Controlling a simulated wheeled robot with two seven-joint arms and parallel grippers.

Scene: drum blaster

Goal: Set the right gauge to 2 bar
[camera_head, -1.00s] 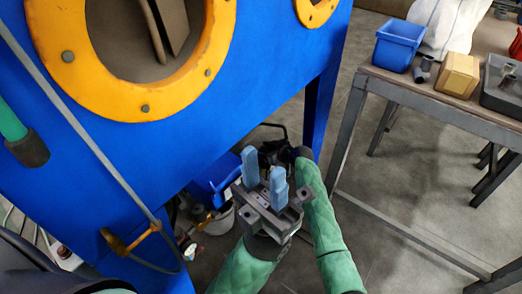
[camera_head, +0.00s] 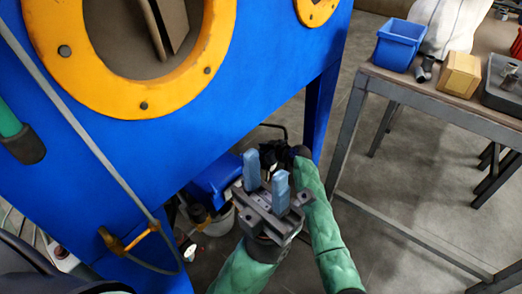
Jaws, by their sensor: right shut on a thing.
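My left gripper (camera_head: 266,180) is in the lower middle of the head view. Its two blue fingertips stand apart with nothing between them. My right arm (camera_head: 322,225) comes up from the bottom, just right of the left gripper. Its gripper (camera_head: 272,156) is a dark shape under the blue cabinet, behind the left gripper's fingers. It is shut on a dark part there, mostly hidden by shadow and the left fingers. I cannot make out a gauge face or its reading.
The blue cabinet (camera_head: 250,90) with orange-ringed ports fills the upper left. A blue container (camera_head: 214,180) and a white bucket (camera_head: 219,222) are under it. A workbench (camera_head: 436,95) with a blue bin (camera_head: 398,45) stands at right. Floor between is clear.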

